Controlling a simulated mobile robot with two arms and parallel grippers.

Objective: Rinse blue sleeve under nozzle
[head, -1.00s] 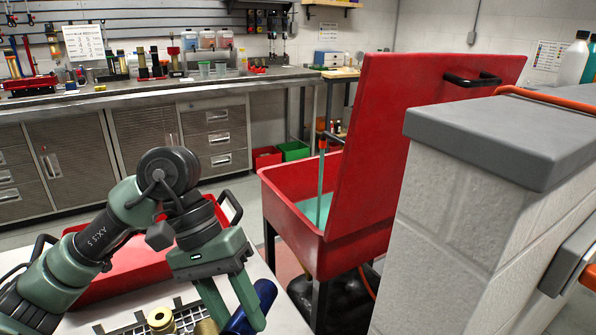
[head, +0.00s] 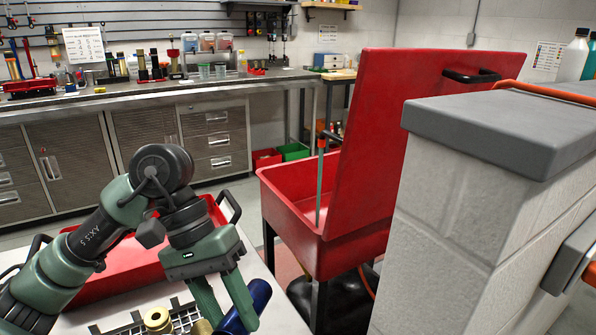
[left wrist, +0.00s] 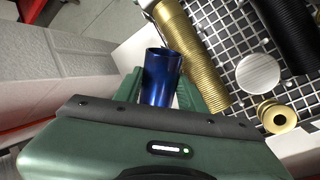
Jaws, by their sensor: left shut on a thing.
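The blue sleeve (head: 260,292) is a shiny dark blue tube, held tilted near the table's front right. My left gripper (head: 230,316) is shut on it. In the left wrist view the sleeve (left wrist: 162,68) stands between the green fingers, its open end showing. The nozzle (head: 321,165) is a thin grey upright pipe with a red and black top, inside the open red wash basin (head: 288,203). The sleeve is well apart from the nozzle, in front and to the left of it. The basin's visible inside looks red. My right gripper is not in view.
A grid rack with gold parts (head: 158,319) and a red tray (head: 122,266) share the white table (head: 278,318). The raised red lid (head: 375,140) and a block wall (head: 450,220) bound the basin's right. Floor shows between table and workbench (head: 160,91).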

